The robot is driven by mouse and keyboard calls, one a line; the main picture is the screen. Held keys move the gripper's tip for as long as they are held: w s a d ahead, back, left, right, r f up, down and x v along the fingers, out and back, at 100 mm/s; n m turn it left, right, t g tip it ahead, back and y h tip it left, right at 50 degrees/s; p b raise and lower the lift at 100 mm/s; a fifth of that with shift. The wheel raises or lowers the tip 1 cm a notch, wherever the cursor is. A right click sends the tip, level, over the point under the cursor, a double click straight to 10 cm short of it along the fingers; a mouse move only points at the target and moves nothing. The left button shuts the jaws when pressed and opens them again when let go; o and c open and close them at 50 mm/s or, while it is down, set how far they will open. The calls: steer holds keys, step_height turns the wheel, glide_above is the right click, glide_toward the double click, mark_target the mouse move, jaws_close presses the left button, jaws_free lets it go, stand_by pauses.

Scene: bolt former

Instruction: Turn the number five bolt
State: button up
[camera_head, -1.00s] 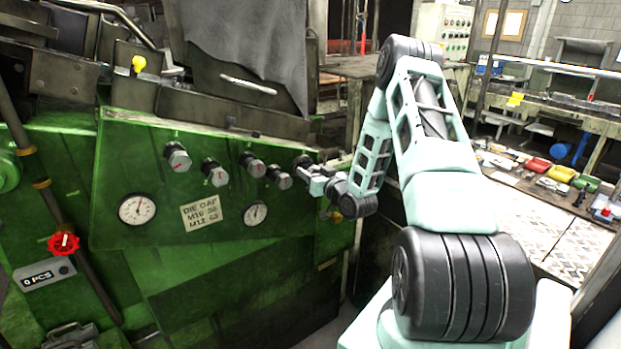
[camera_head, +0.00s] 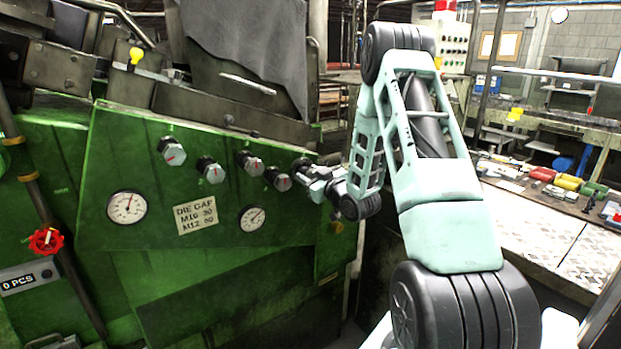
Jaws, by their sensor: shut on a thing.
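The fifth bolt (camera_head: 301,164), at the right end, is dark and partly hidden by my gripper. My gripper (camera_head: 307,173) comes in from the right and is shut on the fifth bolt. Its fingers are small in the picture, and the bolt's mark cannot be made out.
A red valve wheel (camera_head: 46,241) and a counter reading 0 PCS (camera_head: 29,278) are at the lower left. A bench with coloured bins (camera_head: 567,182) stands at right.

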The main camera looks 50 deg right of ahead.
steer(key=o, duration=1)
steer(key=shift+s, duration=0.1)
steer(key=shift+p+v, duration=2.9)
steer(key=shift+v, duration=5.75)
